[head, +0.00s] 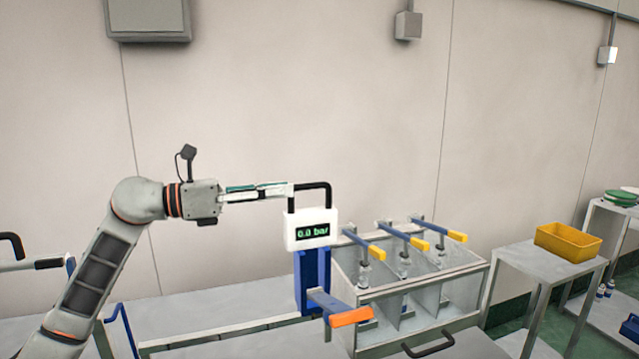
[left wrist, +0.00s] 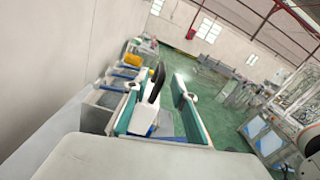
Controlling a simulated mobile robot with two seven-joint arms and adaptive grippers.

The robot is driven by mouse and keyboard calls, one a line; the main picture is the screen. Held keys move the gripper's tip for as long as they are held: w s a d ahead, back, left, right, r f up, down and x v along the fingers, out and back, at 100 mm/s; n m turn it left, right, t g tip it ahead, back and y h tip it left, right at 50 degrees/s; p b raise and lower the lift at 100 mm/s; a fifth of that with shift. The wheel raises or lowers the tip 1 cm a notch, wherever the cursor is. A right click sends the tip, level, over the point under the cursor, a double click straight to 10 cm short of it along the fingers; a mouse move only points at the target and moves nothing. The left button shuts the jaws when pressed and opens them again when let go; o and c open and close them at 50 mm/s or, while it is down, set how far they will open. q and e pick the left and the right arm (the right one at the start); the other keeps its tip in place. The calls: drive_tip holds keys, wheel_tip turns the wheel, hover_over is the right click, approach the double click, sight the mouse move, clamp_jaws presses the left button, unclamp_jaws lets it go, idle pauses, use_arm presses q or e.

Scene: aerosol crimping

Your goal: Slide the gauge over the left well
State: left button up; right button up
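The gauge (head: 312,230) is a white box with a green "0.0 bar" readout and a black handle (head: 328,197). It is at the top of a blue upright (head: 313,278), to the left of the clear-walled wells. The left well (head: 347,268) is the nearest compartment to it. My left gripper (head: 290,190) reaches in from the left at handle height. In the left wrist view the black handle (left wrist: 153,86) stands between my two teal-lined fingers, with a visible gap to the right finger, so the gripper looks open around it. My right gripper is out of view.
Several levers project here: blue ones with yellow grips (head: 377,248) over the wells and an orange-gripped one (head: 352,317) in front of the upright. A yellow bin (head: 567,241) stands on a side table at right. The wall is behind.

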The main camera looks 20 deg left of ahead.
sight(323, 186)
use_arm(q)
drive_tip(key=p+x, duration=0.2)
drive_tip(key=x, duration=0.5)
drive_tip(key=shift+s+d+r, duration=0.1)
drive_tip(key=shift+s, duration=0.05)
drive_tip(key=shift+d, duration=0.15)
drive_tip(key=shift+w+d, duration=0.1)
drive_tip(key=shift+w, duration=0.1)
clamp_jaws()
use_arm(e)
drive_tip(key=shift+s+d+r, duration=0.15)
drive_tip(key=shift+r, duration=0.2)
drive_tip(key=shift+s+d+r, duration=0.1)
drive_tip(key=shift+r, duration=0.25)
